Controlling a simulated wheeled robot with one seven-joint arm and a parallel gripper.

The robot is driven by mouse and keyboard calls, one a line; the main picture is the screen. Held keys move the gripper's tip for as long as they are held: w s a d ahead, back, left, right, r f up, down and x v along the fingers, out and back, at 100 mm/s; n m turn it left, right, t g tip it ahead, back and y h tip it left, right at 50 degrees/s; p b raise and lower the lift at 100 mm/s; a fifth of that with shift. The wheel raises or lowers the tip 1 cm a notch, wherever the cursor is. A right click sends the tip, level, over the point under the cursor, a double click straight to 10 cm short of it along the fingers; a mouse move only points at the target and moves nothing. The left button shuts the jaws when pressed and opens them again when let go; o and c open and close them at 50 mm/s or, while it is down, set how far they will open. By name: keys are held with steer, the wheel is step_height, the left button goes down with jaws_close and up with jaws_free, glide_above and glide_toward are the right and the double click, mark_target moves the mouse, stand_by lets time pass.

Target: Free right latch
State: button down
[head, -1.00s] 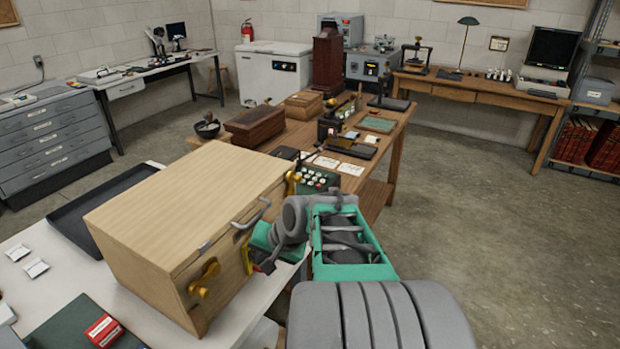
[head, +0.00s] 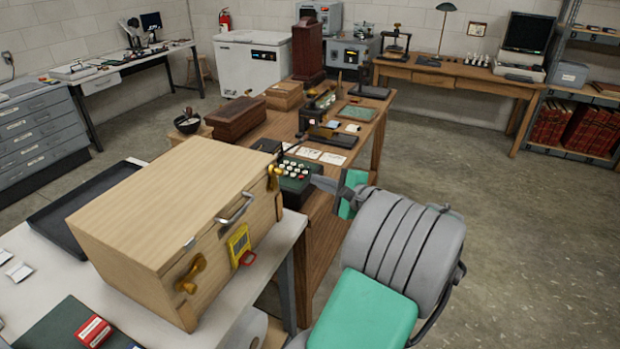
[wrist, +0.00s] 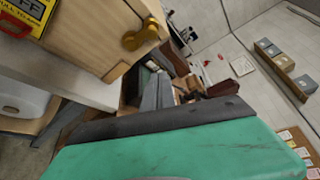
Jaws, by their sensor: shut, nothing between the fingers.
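The pale wooden case (head: 150,205) stands on the white table with its lid down. The right latch (head: 273,178), a brass piece, is at the far end of its front face, near the lid seam. A brass latch also shows large in the wrist view (wrist: 141,36). The left latch (head: 190,275) is brass too, at the near end. A metal handle (head: 236,209) and a yellow tag with a red part (head: 240,246) lie between them. My gripper (head: 312,183) is shut and empty, to the right of the right latch and apart from it. Its fingertips are hard to make out.
A dark keypad device (head: 296,174) is on the wooden table just behind my gripper. A black tray (head: 85,208) lies left of the case. A red box (head: 94,331) is at the near left. The floor (head: 490,240) at right is clear.

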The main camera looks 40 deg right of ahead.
steer(key=w+a+p, duration=0.2)
steer(key=w+a, duration=0.1)
steer(key=w, duration=0.4)
steer(key=shift+w+p, duration=0.2)
steer(key=shift+p, duration=0.2)
steer(key=shift+r, duration=0.1)
steer(key=shift+b, duration=0.45)
